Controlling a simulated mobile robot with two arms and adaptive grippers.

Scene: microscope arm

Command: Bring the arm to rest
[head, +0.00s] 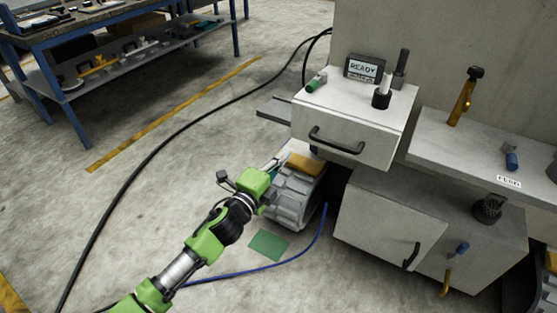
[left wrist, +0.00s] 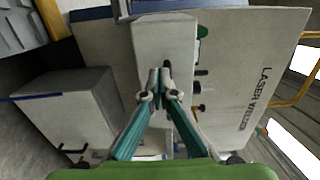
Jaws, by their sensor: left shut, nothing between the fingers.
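My left arm reaches up from the bottom left in the head view. Its gripper (head: 276,163) is beside an orange-yellow block on a grey ribbed housing (head: 293,200); I cannot tell whether it touches either. In the left wrist view the two teal fingers (left wrist: 161,88) meet at their tips, shut with nothing between them. Behind them is a pale panel with small dark knobs, and a white body lettered "LASER WELDER" (left wrist: 279,100). My right gripper is not seen. No microscope can be made out.
A white drawer cabinet (head: 345,135) bears a "READY" display (head: 364,69) and a black cup. A shelf (head: 480,155) stands at right. A black cable (head: 150,150) and blue hose (head: 260,267) cross the floor. A workbench (head: 100,45) is at upper left. The left floor is mostly clear.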

